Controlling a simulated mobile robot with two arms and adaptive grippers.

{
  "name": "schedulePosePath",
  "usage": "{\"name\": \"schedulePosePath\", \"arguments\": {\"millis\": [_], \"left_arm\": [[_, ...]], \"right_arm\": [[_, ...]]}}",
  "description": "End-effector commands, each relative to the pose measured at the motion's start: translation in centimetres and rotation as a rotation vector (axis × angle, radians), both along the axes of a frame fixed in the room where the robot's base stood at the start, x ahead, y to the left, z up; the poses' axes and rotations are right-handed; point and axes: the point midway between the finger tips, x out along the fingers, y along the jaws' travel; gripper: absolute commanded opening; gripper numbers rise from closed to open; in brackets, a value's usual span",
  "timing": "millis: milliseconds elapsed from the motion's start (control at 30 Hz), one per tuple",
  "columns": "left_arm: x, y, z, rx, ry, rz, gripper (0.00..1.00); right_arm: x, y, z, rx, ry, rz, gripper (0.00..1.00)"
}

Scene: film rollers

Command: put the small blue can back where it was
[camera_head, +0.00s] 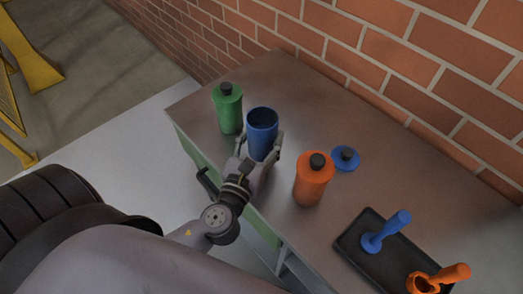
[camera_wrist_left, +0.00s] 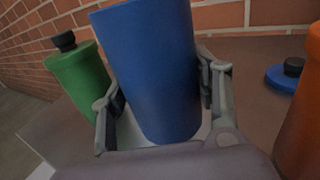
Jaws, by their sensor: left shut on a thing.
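The small blue can (camera_head: 262,133) is upright and open at the top, with no lid on it. My left gripper (camera_head: 259,146) is shut on it, one finger on each side. In the left wrist view the blue can (camera_wrist_left: 153,70) fills the middle between the fingers of my left gripper (camera_wrist_left: 163,110). I cannot tell whether the can's base touches the counter (camera_head: 290,95). A blue lid with a black cap (camera_head: 345,158) lies on the counter to the right of the can. My right gripper does not show.
A green bottle (camera_head: 228,108) stands close on the can's left. An orange bottle (camera_head: 313,178) stands to its right, near the counter's front. A black tray (camera_head: 352,244) holds a blue tool (camera_head: 385,232) and an orange tool (camera_head: 437,278). A brick wall (camera_head: 380,55) runs behind.

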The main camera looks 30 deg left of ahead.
Motion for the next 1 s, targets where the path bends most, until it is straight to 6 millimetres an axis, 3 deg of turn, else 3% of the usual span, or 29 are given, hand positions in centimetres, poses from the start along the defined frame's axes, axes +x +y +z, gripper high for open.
{"name": "schedulePosePath", "arguments": {"millis": [200, 667, 700, 1000], "left_arm": [[0.0, 0.0, -3.5, 0.002, 0.001, 0.0, 0.11], [0.0, 0.0, -4.2, 0.001, 0.0, 0.0, 0.11], [0.0, 0.0, -4.2, 0.001, 0.002, 0.0, 0.58], [0.0, 0.0, -4.2, 0.001, 0.002, 0.0, 0.76]], "right_arm": [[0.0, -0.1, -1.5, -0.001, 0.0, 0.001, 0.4], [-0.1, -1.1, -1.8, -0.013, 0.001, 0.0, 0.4], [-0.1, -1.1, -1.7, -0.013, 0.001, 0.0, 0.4], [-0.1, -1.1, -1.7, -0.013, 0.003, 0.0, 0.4]]}}
